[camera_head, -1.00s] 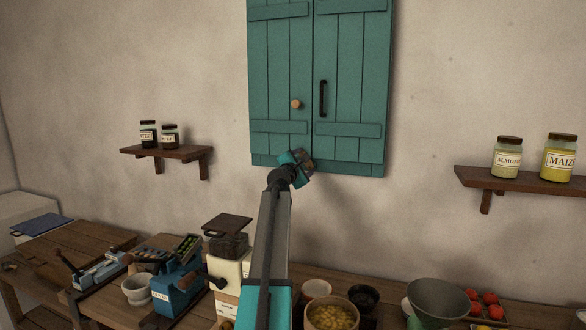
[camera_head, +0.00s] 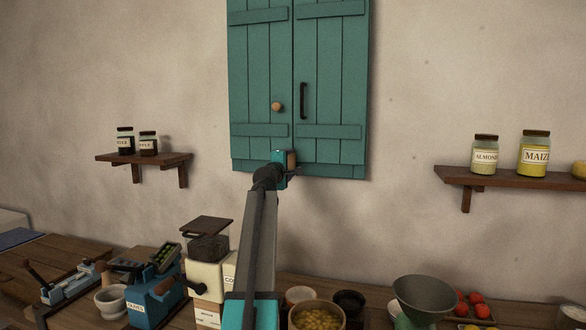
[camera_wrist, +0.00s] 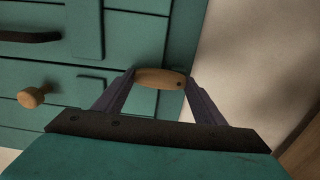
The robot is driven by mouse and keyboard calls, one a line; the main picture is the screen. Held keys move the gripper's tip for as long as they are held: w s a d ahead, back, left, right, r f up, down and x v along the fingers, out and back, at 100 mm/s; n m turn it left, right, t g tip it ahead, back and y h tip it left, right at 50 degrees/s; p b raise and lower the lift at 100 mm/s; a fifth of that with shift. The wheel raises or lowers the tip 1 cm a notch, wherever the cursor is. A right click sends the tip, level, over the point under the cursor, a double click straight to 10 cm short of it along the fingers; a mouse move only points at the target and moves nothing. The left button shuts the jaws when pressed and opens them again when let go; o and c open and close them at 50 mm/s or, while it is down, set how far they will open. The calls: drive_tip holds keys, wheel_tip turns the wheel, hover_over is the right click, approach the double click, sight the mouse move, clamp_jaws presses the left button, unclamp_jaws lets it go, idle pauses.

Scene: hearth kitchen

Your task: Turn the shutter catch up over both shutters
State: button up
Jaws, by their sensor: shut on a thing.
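The teal left shutter (camera_head: 255,75), with a round wooden knob (camera_head: 277,106), and the right shutter (camera_head: 338,80), with a black handle (camera_head: 303,100), hang closed on the wall. The wooden shutter catch (camera_wrist: 160,77) is at the lower end of the seam between them, by the bottom frame board. My gripper (camera_wrist: 160,88) is shut on the catch, one finger on each side. In the head view the catch (camera_head: 291,160) stands about upright beside the teal gripper body, which partly hides it. How far its upper end laps over each shutter is hard to tell.
Wall shelves with jars stand left (camera_head: 145,158) and right (camera_head: 500,178) of the shutters. Below is a crowded counter with a coffee grinder (camera_head: 208,270), a bowl of yellow food (camera_head: 318,316) and a dark green funnel-like bowl (camera_head: 425,295). The wall around the shutters is clear.

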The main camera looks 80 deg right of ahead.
idle(0.3)
drive_tip(key=o, duration=1.5)
drive_tip(key=shift+a, duration=0.1)
drive_tip(key=w+a+b, duration=0.1)
drive_tip(key=a+b, duration=0.1)
drive_tip(key=a, duration=1.1)
drive_tip(key=shift+w+a, duration=0.25)
drive_tip(key=shift+a, duration=0.05)
